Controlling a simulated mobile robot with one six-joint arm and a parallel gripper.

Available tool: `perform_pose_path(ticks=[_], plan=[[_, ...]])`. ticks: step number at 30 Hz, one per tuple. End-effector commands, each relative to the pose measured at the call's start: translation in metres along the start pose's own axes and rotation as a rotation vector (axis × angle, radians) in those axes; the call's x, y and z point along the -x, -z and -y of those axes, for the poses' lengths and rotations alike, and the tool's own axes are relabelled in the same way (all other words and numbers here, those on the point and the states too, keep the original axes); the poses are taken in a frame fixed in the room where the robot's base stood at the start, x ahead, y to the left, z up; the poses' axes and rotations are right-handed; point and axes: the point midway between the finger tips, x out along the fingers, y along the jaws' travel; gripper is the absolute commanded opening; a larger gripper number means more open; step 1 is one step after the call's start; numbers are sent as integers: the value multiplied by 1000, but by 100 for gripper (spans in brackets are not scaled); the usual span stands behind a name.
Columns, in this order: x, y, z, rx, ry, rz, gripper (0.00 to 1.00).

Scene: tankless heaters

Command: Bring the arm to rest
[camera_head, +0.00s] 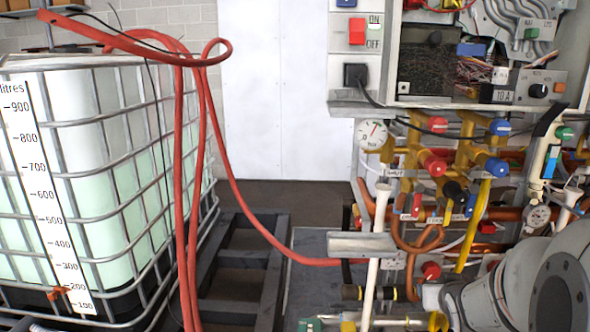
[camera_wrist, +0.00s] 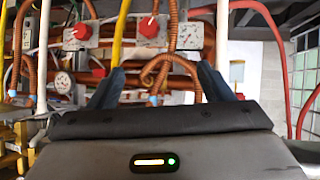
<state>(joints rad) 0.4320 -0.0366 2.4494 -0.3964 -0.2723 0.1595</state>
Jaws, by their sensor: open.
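My gripper (camera_wrist: 162,72) shows in the wrist view, its two dark fingers standing wide apart. It is open, and I see nothing held between the fingers. Beyond them are copper and orange pipes with red knobs. I cannot tell how far the fingertips are from the pipes. In the head view, grey links of my arm (camera_head: 535,285) fill the lower right corner, in front of the pipework. My gripper is not clearly visible there.
Valves and pipes crowd the right, with a pressure gauge (camera_head: 371,134) and an open electrical box (camera_head: 480,50) above. A caged water tank (camera_head: 100,180) stands left, with a red hose (camera_head: 235,195) looping down to the pipework. A dark pallet (camera_head: 235,270) lies between.

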Motion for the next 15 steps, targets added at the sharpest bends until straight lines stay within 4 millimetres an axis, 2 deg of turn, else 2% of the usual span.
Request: perform_pose_path(ticks=[1,4,12,15], plan=[[31,24,11,11,4,53,73],[75,34,34,28,26,183,73],[210,41,87,71,125,532,73],[250,37,101,93,179,631,73]])
